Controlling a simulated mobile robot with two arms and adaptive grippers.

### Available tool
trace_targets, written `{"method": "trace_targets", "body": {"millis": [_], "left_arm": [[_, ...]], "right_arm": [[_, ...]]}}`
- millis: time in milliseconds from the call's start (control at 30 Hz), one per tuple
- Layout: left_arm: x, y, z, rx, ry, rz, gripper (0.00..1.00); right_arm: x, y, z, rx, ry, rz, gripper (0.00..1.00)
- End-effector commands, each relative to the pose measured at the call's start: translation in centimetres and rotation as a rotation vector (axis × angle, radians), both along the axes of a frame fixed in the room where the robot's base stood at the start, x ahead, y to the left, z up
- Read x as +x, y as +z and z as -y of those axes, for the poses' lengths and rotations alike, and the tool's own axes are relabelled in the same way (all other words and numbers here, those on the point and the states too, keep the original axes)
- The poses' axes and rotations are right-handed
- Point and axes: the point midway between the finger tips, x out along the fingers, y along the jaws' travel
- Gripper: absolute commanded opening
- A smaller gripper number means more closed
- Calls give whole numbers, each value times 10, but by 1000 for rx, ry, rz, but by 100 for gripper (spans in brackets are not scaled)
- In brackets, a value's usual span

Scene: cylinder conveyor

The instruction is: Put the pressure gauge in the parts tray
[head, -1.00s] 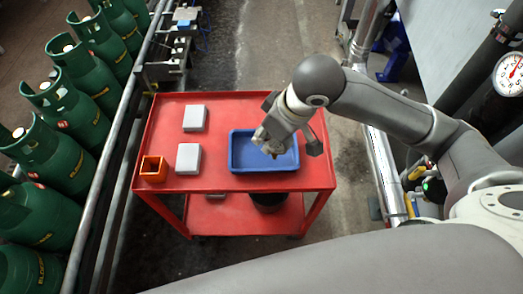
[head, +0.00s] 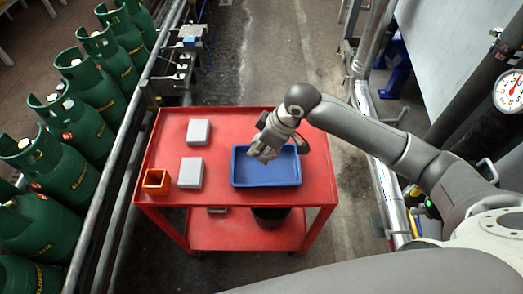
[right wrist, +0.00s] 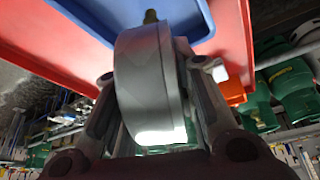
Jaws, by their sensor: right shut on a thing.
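My right gripper (head: 262,152) hangs over the back left part of the blue parts tray (head: 268,178). In the right wrist view its two fingers are shut on the pressure gauge (right wrist: 140,80), a round grey body with a brass stem (right wrist: 150,16) pointing toward the tray. The tray's blue underside or floor shows beyond it (right wrist: 115,14). In the head view the gauge is mostly hidden by the gripper, and I cannot tell its height above the tray. The tray looks empty where visible. My left gripper is out of view.
The tray sits on a red cart (head: 225,128). Two grey boxes (head: 198,132) (head: 191,173) and an orange open bin (head: 157,181) stand on its left half. Green gas cylinders (head: 66,165) line the conveyor at left. A dial gauge (head: 509,92) is on pipes at right.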

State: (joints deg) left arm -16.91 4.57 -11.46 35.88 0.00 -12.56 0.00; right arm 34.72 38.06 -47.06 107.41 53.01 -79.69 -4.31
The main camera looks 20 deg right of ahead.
Motion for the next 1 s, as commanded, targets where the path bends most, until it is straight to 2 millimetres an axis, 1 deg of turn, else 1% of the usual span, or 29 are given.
{"method": "trace_targets", "body": {"millis": [100,367,500,600,967,1000], "left_arm": [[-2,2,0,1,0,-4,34],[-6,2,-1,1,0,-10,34],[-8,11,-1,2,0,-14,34],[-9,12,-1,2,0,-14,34],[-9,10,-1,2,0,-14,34],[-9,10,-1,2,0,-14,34]], "right_arm": [[11,-13,3,-1,-1,0,0],[22,-27,6,-1,-1,0,0],[21,-47,6,-1,-1,-3,0],[22,-56,6,-2,1,0,0],[22,-60,6,-1,0,2,0],[21,-61,6,-1,0,2,29]]}}
